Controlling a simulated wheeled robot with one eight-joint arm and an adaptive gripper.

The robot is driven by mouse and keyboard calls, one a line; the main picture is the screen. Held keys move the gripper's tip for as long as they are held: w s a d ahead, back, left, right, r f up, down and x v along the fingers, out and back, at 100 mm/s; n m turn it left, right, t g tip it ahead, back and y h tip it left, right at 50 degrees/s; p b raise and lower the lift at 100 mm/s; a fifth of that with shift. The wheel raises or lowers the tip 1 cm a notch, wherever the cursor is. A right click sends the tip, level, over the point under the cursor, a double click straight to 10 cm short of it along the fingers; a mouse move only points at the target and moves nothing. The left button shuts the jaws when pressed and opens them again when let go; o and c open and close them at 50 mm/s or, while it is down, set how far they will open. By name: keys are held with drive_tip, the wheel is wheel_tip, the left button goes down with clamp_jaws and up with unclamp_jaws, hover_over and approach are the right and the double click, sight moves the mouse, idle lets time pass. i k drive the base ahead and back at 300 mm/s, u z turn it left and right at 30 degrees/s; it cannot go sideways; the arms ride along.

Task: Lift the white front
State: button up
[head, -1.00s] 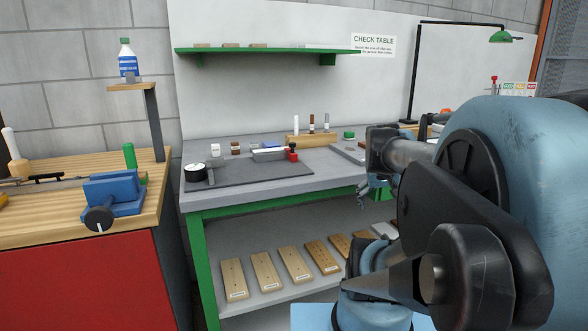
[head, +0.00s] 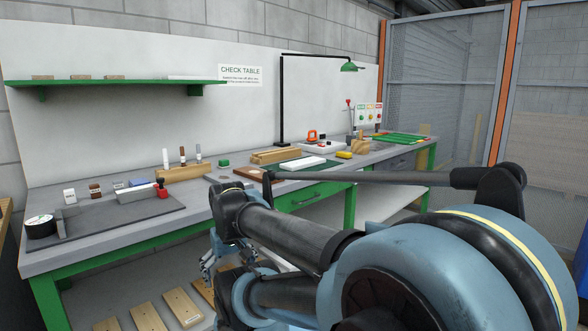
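A flat white board (head: 303,163), which looks like the white front, lies on a dark green mat (head: 283,167) on the grey check table. Nothing touches it from above. My gripper (head: 207,262) is small and dark at the left of my blue arm, low in front of the table's front edge. It is well left of the white board and apart from it. My arm hides part of it, so whether its fingers are open or shut does not show.
The check table (head: 90,250) has green legs and a lower shelf with several wooden boards (head: 148,318). A lamp (head: 348,67) stands behind the white board. A yellow block (head: 344,155) lies right of it. A mesh fence (head: 435,90) stands at the right.

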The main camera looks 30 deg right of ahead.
sight(303, 163)
drive_tip(key=z, duration=2.95)
drive_tip(key=i, duration=0.6)
drive_tip(key=u, duration=2.15)
